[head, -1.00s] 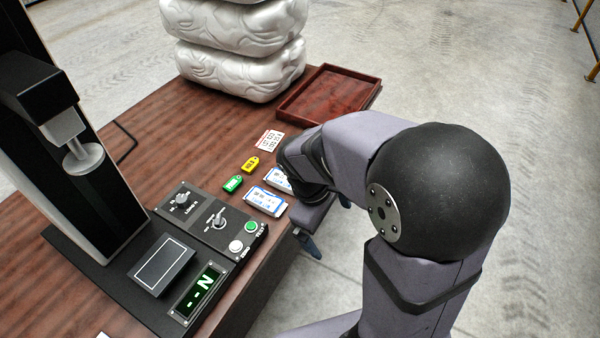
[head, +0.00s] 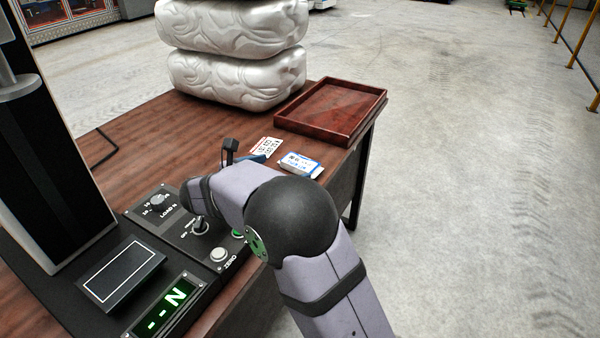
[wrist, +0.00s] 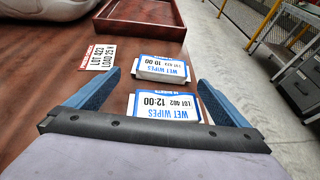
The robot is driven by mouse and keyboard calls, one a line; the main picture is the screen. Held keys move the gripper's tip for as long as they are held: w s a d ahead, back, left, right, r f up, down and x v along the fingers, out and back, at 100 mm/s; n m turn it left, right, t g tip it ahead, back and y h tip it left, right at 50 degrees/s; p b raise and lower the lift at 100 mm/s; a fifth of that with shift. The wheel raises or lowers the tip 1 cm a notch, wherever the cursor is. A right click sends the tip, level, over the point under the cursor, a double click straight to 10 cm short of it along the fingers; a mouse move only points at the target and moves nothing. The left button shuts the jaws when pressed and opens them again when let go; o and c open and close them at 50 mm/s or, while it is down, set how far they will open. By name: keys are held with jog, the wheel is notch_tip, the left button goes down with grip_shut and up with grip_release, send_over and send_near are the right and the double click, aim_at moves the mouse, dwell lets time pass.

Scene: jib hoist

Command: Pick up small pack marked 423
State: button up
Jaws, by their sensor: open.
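The small white and blue wet-wipes pack reading LOT 423 and 10:00 (wrist: 163,68) lies flat on the brown table in the wrist view. A similar pack reading LOT 402 and 12:00 (wrist: 165,104) lies nearer my gripper. My gripper (wrist: 159,80) is open and empty; its blue fingers reach past either side of the LOT 402 pack, above the table. In the head view one pack (head: 300,164) shows just right of my gripper (head: 247,154); my arm hides the other.
A card reading LOT 423, LOAD 25 N (wrist: 97,56) lies left of the packs. A red-brown tray (head: 333,108) sits at the table's far corner, beside stacked silvery sacks (head: 235,75). The control panel (head: 170,222) is at the near left.

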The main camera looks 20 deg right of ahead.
aim_at(300, 161)
jog(key=shift+d+r+b+x, duration=0.15)
jog(key=shift+x, duration=1.7)
jog(key=shift+d+r+b+x, duration=0.1)
jog(key=shift+r+b+x, duration=0.05)
jog(key=shift+x, duration=1.65)
jog(key=shift+s, duration=0.1)
jog(key=c, duration=1)
